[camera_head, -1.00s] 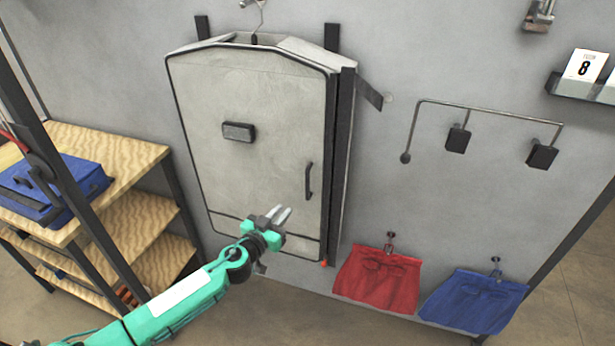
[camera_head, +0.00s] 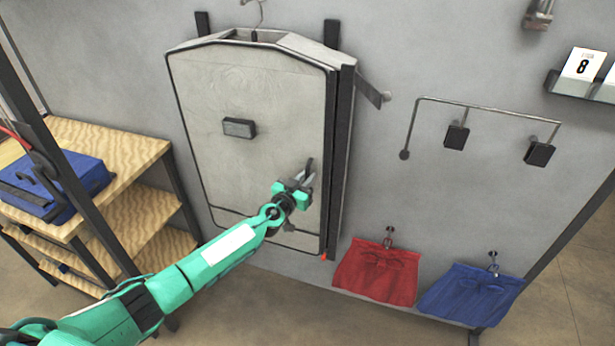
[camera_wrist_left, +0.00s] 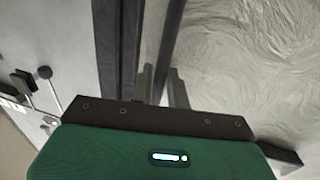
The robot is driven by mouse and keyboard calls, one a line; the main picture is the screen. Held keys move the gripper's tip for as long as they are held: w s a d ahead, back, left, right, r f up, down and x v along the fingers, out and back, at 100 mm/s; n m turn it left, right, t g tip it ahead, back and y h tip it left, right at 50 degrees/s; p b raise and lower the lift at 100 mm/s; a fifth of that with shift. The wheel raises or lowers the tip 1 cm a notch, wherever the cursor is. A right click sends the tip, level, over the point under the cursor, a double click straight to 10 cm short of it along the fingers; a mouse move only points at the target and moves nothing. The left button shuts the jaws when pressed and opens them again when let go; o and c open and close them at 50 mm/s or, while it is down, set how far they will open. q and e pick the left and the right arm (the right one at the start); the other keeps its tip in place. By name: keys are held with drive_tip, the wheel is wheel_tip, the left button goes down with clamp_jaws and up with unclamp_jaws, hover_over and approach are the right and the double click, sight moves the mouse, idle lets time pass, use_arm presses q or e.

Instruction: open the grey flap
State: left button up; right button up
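The grey flap (camera_head: 275,100) is the closed front panel of a pale grey cabinet-like case on the wall, with black edging and a dark block (camera_head: 239,128) on its face. My right gripper is not in view.
A wooden shelf unit (camera_head: 130,150) with a blue case (camera_head: 70,185) stands at left. A red cloth piece (camera_head: 376,280) and a blue one (camera_head: 470,297) hang low at right. A bent rail (camera_head: 490,108) with dark blocks is on the wall above them.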

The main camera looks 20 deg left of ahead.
use_arm(q)
drive_tip(key=shift+w+d, duration=0.1)
drive_tip(key=shift+w, duration=0.35)
clamp_jaws()
drive_tip(key=shift+s, duration=0.1)
